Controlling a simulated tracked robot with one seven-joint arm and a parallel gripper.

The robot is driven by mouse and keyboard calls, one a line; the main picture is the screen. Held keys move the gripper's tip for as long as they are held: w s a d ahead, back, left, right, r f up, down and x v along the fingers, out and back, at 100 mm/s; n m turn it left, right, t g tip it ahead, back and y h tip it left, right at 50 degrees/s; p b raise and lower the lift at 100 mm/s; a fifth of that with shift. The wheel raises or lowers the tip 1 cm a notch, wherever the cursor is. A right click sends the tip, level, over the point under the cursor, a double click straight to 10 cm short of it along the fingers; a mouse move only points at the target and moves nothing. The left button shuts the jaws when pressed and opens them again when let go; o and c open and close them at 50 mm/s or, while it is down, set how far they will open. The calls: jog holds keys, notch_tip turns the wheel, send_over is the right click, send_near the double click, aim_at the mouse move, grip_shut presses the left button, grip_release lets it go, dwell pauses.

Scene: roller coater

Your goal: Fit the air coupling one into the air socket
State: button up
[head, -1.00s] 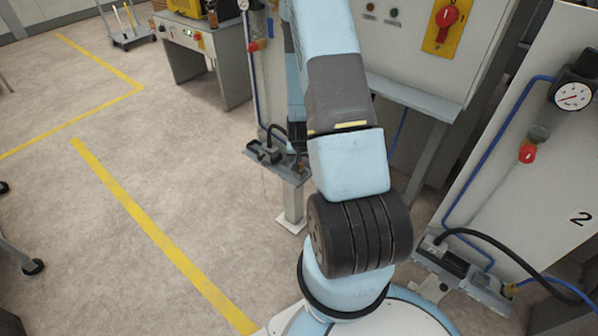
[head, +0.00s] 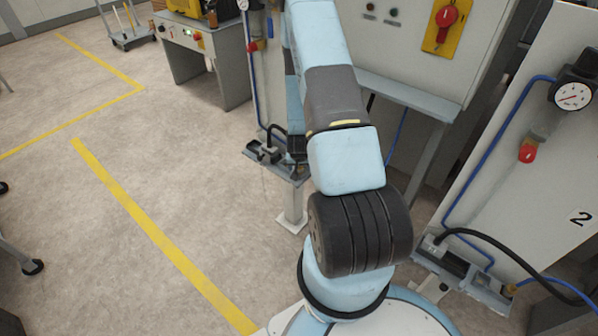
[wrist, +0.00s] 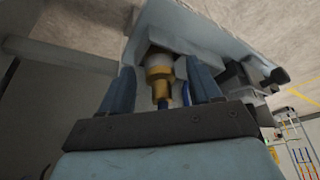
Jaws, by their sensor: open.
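In the wrist view a brass air coupling (wrist: 160,80) with a short stem and a bit of blue hose stands between the two blue fingers of my gripper (wrist: 162,82). The fingers are open, one on each side of it, with visible gaps. The coupling's upper end meets a pale round part (wrist: 158,58), likely the air socket, under a grey bracket (wrist: 190,30). I cannot tell how deep it sits. In the head view my arm reaches down at a grey bracket on a post (head: 290,170) and hides most of the coupling there.
A second station marked 2 (head: 580,218) stands at the right, with a gauge (head: 572,95), blue tubing and a black hose (head: 500,245). A grey cabinet with a red switch (head: 446,17) stands behind my arm.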

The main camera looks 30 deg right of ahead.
jog(key=shift+c, duration=0.2)
grip_shut()
dwell(0.5)
